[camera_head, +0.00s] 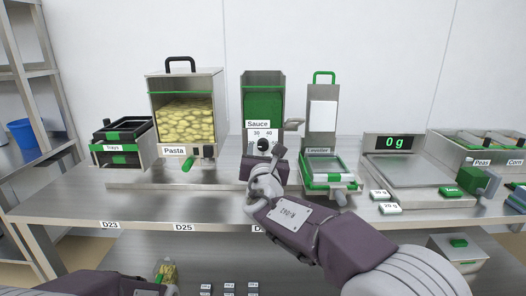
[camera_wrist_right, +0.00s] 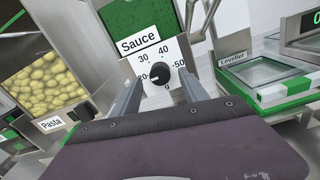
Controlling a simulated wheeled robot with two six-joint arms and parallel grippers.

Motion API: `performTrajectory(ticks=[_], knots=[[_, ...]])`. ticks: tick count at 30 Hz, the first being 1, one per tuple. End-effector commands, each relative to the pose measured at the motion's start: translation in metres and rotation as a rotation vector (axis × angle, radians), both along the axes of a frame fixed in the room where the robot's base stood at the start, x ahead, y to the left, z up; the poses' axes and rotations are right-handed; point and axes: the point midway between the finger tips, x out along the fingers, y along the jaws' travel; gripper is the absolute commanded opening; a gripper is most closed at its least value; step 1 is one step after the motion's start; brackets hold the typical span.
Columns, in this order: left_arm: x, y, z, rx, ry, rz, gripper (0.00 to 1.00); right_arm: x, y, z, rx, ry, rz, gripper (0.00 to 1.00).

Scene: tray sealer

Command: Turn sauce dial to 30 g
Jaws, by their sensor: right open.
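The sauce dispenser (camera_head: 263,95) has a green front panel and a white scale plate. A pale mark on the dial appears to point left, near 20. The dial also shows in the head view (camera_head: 263,144). My right gripper (camera_wrist_right: 161,92) is open, with one finger on each side just below the dial; contact cannot be told. My left gripper (camera_head: 167,272) is at the bottom left, partly cut off, and its jaws are unclear.
The pasta dispenser (camera_head: 185,75) stands left of the sauce, with trays (camera_head: 122,158) farther left. The leveller (camera_head: 328,165) is close on the right, then a scale (camera_head: 405,172) reading 0 g. Peas and corn bins (camera_head: 455,158) stand far right.

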Motion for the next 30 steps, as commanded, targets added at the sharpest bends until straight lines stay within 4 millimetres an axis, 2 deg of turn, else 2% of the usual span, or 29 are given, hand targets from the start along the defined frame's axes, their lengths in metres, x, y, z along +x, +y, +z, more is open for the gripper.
performTrajectory(ticks=[4,12,14,18,25,30], knots=[[0.0,0.0,0.001,0.0,0.0,0.0,0.36,0.016,0.0,0.0,0.0,0.0,0.0,0.52],[0.0,0.0,0.001,0.0,0.0,0.0,0.36,0.018,0.0,0.0,0.001,0.0,0.0,0.52],[0.0,0.0,0.001,0.0,0.0,0.0,0.36,0.018,0.0,0.0,0.001,0.0,0.0,0.38],[0.0,0.0,0.001,0.0,0.0,0.0,0.36,0.018,0.0,0.0,0.001,0.0,0.0,0.0],[0.0,0.0,-0.002,0.0,0.0,0.0,0.36,0.018,0.0,-0.001,0.013,0.0,0.0,0.0],[0.0,0.0,-0.012,0.0,0.0,0.0,0.36,0.018,0.0,-0.003,0.071,0.0,0.001,0.0]])
